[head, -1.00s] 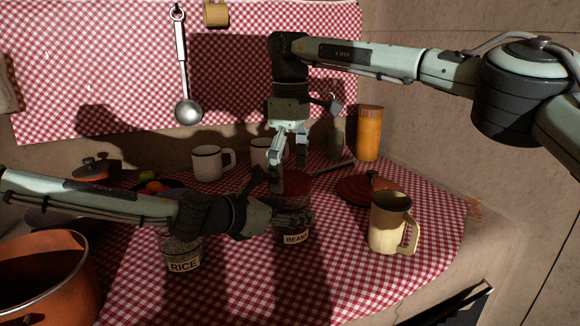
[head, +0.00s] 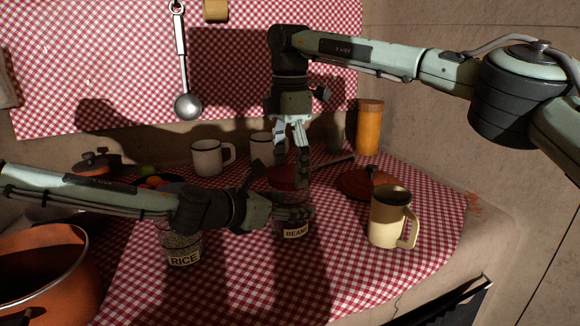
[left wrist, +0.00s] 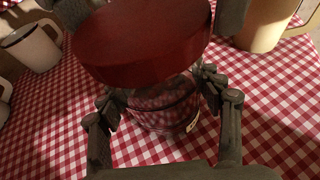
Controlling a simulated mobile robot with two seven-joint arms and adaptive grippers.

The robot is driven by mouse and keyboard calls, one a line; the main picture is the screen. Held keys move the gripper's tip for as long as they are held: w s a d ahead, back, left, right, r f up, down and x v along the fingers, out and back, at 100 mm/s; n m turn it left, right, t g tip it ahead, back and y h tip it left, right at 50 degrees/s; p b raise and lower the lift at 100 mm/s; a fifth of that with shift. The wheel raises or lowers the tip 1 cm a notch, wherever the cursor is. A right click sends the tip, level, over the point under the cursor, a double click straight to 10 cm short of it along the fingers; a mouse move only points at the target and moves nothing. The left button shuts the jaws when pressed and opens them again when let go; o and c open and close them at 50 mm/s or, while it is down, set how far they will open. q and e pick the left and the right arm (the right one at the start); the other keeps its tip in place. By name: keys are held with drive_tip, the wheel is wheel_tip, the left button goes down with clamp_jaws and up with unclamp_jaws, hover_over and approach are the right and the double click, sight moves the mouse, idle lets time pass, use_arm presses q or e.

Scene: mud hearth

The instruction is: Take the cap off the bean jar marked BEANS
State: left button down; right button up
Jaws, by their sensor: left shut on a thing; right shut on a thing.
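The glass bean jar (head: 294,233), labelled BEANS, stands upright on the checked cloth. My left gripper (head: 292,213) is shut around its body from the left; in the left wrist view its fingers (left wrist: 163,96) press on both sides of the glass jar (left wrist: 165,112). The red cap (head: 282,181) is at the jar's top and shows large in the left wrist view (left wrist: 140,42). My right gripper (head: 292,175) points down from above and is shut on the cap. I cannot tell whether the cap is clear of the jar's rim.
A jar marked RICE (head: 184,256) stands left, under my left arm. A cream mug (head: 388,220) and a red lid (head: 362,184) are right of the bean jar. White mugs (head: 206,158) stand behind. An orange pot (head: 45,285) is front left. Cloth in front is clear.

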drive_tip(key=n, duration=1.2)
drive_tip(key=shift+n, duration=0.3)
drive_tip(key=n, duration=1.4)
drive_tip(key=shift+n, duration=0.3)
drive_tip(key=n, duration=1.4)
drive_tip(key=shift+r, duration=0.1)
drive_tip(key=n, duration=0.3)
drive_tip(key=shift+n, duration=0.3)
